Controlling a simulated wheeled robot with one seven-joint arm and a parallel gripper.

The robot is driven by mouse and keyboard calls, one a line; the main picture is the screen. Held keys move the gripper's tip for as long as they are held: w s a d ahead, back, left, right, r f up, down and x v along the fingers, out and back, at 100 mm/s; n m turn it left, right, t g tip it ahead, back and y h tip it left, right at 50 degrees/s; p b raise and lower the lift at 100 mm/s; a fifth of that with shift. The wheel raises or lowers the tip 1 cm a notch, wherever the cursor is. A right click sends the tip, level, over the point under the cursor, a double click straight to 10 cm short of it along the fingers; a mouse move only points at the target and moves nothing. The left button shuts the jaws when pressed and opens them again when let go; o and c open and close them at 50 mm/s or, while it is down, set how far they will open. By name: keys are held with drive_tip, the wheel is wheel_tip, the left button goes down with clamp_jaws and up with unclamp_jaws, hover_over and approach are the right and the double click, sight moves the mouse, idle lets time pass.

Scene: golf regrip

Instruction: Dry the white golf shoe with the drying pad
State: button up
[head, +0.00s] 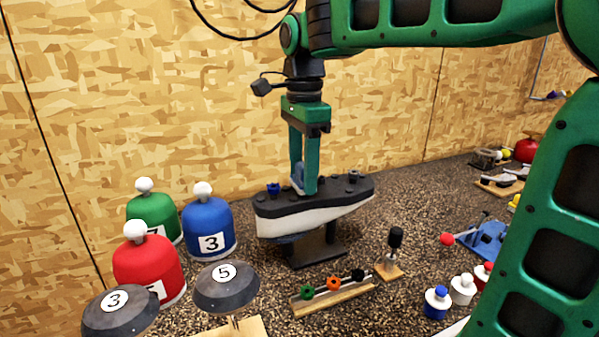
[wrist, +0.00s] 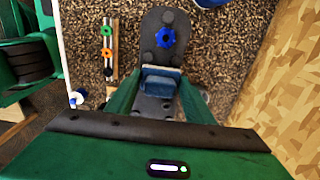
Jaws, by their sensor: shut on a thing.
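The white golf shoe (head: 312,220) rests upside down on a dark stand (head: 316,248), its dark studded sole (head: 335,195) facing up. My gripper (head: 304,188) points straight down over the middle of the sole. It is shut on a blue-grey block, which looks like the drying pad (wrist: 160,82). The pad is at the sole surface; I cannot tell if it touches. In the wrist view the sole (wrist: 158,22) stretches away beyond the pad, with a blue stud (wrist: 165,38) on it. The fingers hide part of the pad in the head view.
Red (head: 148,270), green (head: 150,215) and blue (head: 208,228) headcovers stand at left, with dark numbered club heads (head: 227,285) in front. A wooden rack with coloured knobs (head: 333,283), a black-handled tool (head: 395,240) and small bottles (head: 437,302) stand in front and right. A chipboard wall is behind.

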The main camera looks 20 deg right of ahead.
drive_tip(key=shift+f, duration=0.5)
idle(0.4)
drive_tip(key=shift+w+r, duration=0.1)
drive_tip(key=shift+w, duration=0.65)
drive_tip(key=shift+s, duration=1.55)
drive_tip(key=shift+w, duration=0.15)
